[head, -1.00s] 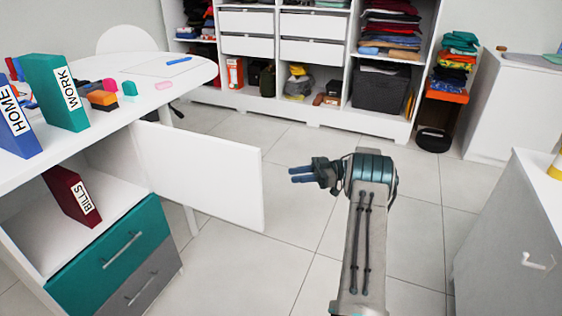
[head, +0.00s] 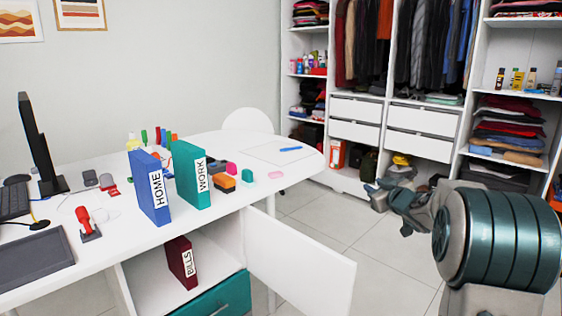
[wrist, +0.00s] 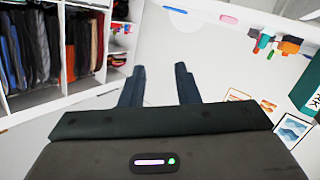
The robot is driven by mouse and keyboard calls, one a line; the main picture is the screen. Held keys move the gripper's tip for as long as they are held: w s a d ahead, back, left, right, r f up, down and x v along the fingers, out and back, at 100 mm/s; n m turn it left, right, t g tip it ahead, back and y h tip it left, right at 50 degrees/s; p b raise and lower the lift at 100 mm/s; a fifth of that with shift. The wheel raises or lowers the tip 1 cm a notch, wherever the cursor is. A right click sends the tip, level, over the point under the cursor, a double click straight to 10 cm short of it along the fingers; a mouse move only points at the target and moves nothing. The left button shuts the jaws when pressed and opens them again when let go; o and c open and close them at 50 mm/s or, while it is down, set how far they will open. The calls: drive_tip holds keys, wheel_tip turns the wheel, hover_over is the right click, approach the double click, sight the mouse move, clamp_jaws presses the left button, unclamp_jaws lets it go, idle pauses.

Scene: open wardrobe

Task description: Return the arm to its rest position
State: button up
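My arm is bent at the right of the head view, with its large teal joint close to the camera. My gripper (head: 374,191) points left, in front of the wardrobe's lower part. In the wrist view my gripper (wrist: 160,78) shows two dark fingers spread apart with nothing between them, so it is open and empty. It touches nothing that I can see.
At left, a white desk (head: 110,232) carries blue HOME (head: 148,190) and teal WORK (head: 190,175) binders. A red BILLS binder (head: 180,262) stands in the compartment below, its white door (head: 300,262) open. The wardrobe (head: 384,100) stands behind. Floor between is clear.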

drive_tip(key=s+a+r+m+g+h+p, duration=0.1)
drive_tip(key=s+r+m+g+h+p, duration=0.15)
drive_tip(key=s, duration=0.55)
drive_tip(key=s+a+r+m+g+h+p, duration=0.2)
drive_tip(key=s+m+g+h+p, duration=0.1)
drive_tip(key=s, duration=0.5)
drive_tip(key=s+a+f+g+y+p, duration=0.1)
drive_tip(key=s+a+g, duration=0.3)
drive_tip(key=s, duration=0.9)
drive_tip(key=s+a+f+g+y+p, duration=0.1)
drive_tip(key=s+a+f+g+p, duration=0.2)
drive_tip(key=s, duration=1)
drive_tip(key=shift+s+a+f+m+g+p, duration=0.2)
drive_tip(key=shift+s+a+m+g+p, duration=0.2)
drive_tip(key=shift+a+p, duration=0.55)
drive_tip(key=shift+a+y, duration=0.1)
drive_tip(key=shift+y, duration=0.15)
